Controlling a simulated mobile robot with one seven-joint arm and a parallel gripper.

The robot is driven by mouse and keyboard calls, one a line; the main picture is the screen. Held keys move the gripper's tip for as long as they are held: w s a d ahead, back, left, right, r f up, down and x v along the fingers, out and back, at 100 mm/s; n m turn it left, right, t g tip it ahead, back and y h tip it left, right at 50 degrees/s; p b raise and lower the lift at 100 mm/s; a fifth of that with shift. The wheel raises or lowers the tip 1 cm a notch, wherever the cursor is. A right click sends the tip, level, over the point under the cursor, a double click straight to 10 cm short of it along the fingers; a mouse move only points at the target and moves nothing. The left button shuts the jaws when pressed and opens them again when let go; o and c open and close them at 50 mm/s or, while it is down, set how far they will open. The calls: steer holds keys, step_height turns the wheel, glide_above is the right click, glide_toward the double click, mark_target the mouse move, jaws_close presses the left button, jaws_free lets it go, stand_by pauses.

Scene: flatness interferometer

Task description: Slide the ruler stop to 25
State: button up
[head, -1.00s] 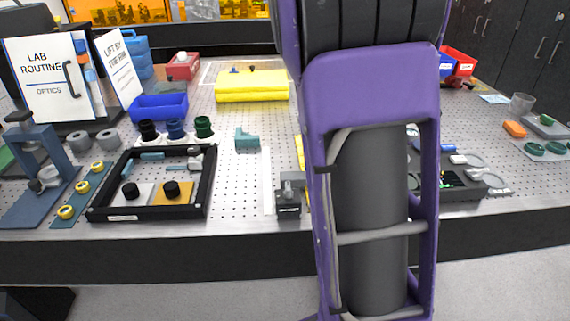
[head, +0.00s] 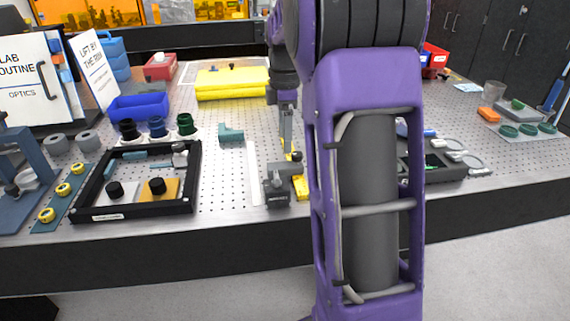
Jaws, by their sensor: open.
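In the head view, a dark grey block (head: 276,190), apparently the ruler stop, sits near the bench's front edge. A pale narrow strip (head: 254,178) lies just left of it, and a yellow strip (head: 301,187) shows at its right. Scale numbers are too small to read, so the stop's value cannot be told. My gripper (head: 289,150) points down behind and slightly right of the block, seemingly apart from it, with its jaws open and nothing visible in them. My arm link hides what lies right of the yellow strip.
A black-framed tray (head: 192,196) with knobs stands to the left. A teal angle block (head: 231,134) is behind the pale strip. A yellow cloth (head: 232,86) lies farther back. A dark tray (head: 445,171) with ringed tools is on the right. Perforated bench shows clear between tray and strip.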

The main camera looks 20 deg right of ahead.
mark_target(285, 164)
step_height(285, 164, down, 8)
steer(key=shift+r+b, duration=0.15)
steer(key=shift+b, duration=0.45)
jaws_close()
stand_by(1.0)
